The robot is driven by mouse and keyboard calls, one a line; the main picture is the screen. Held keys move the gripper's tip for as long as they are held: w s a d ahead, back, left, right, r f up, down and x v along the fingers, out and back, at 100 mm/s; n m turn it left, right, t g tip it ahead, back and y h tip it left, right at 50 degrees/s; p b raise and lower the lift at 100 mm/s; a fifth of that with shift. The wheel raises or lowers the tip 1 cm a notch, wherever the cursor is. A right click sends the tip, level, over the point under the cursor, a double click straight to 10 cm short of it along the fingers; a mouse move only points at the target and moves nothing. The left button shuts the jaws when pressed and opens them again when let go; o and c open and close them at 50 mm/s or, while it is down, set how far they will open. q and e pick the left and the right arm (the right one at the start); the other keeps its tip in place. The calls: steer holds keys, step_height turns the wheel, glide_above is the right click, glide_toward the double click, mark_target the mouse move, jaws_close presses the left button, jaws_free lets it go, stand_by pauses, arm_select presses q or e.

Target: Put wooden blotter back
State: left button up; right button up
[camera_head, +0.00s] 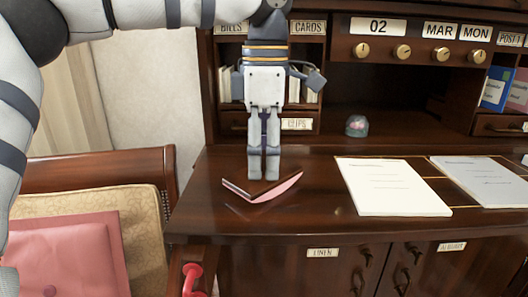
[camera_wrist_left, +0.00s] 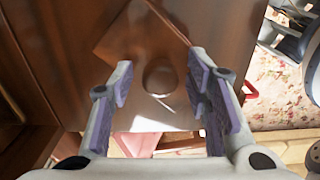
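The wooden blotter (camera_head: 235,188) rests on the dark desk top. It is a brown board with a curved pink underside at its right. In the left wrist view, its round knob (camera_wrist_left: 160,77) shows between my fingers. My left gripper (camera_head: 264,178) points straight down over the blotter, its fingertips just in front of or above it, hiding the knob in the head view. In the left wrist view, the left gripper (camera_wrist_left: 158,95) is open, with a finger on each side of the knob and gaps between. My right gripper is out of view.
White papers (camera_head: 388,186) and more sheets (camera_head: 480,180) lie on the desk right of the blotter. A small glass dome (camera_head: 357,126) stands near the back. Shelves and labelled compartments rise behind.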

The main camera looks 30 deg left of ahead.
mark_target(265, 152)
arm_select(q)
steer(key=shift+r, duration=0.15)
step_height(265, 152, up, 12)
steer(key=shift+b, duration=0.3)
stand_by(0.4)
